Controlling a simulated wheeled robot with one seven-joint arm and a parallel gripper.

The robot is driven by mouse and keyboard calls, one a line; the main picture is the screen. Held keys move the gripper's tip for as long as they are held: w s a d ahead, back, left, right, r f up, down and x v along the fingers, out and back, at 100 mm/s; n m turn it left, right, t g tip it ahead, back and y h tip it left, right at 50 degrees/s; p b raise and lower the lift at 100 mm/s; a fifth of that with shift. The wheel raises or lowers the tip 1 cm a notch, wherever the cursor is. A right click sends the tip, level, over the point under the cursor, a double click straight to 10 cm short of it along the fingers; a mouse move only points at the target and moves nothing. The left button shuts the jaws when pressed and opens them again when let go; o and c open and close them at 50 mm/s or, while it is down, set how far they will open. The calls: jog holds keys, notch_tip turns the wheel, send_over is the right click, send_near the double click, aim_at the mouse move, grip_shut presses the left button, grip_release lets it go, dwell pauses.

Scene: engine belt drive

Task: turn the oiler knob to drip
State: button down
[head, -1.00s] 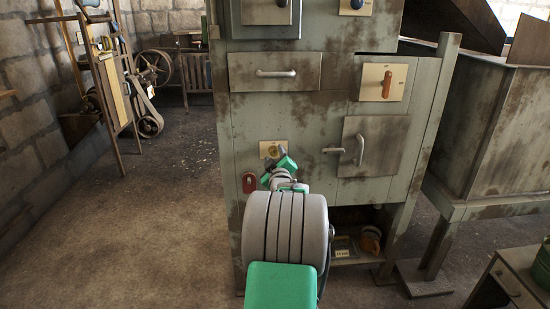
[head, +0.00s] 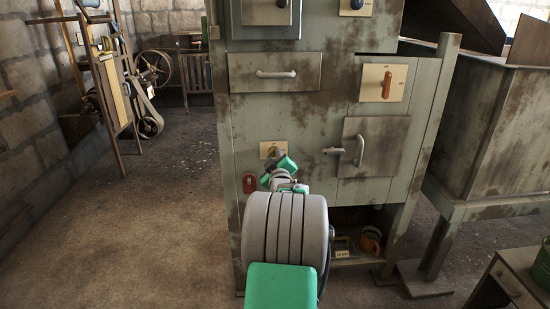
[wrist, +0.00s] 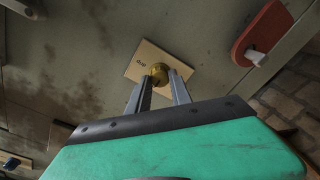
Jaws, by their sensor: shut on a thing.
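The oiler knob (wrist: 159,72) is a small brass-yellow knob on a pale square plate (wrist: 141,57) in the wrist view. My gripper (wrist: 160,82) has its two grey fingers on either side of the knob and is shut on it. In the head view the knob's plate (head: 268,149) shows low on the left of the grey-green machine front. There my gripper (head: 279,157) reaches up to it, and my arm and hand hide much of the knob. Small marks on the plate are too small to read.
A red plate with a pale lever (wrist: 258,38) is close to the right in the wrist view. On the machine front are a drawer (head: 275,73), an orange-handled switch (head: 386,84) and a hatch door (head: 372,147). The floor (head: 140,220) to the left is clear.

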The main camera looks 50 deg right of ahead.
jog(key=m+b, duration=0.2)
jog(key=m, duration=0.1)
jog(key=shift+f+m+b, duration=0.15)
jog(key=shift+m+b, duration=0.2)
jog(key=shift+m, duration=0.05)
jog(key=m+b, duration=0.2)
jog(key=m, duration=0.2)
jog(key=shift+m, duration=0.3)
jog(key=m+b, duration=0.1)
jog(key=m, duration=0.3)
jog(key=shift+m+h, duration=0.3)
jog(key=shift+m+g+b, duration=0.3)
jog(key=shift+m+b, duration=0.15)
jog(key=shift+m, duration=2.25)
jog(key=c, duration=1.2)
grip_release()
jog(key=shift+o, duration=0.2)
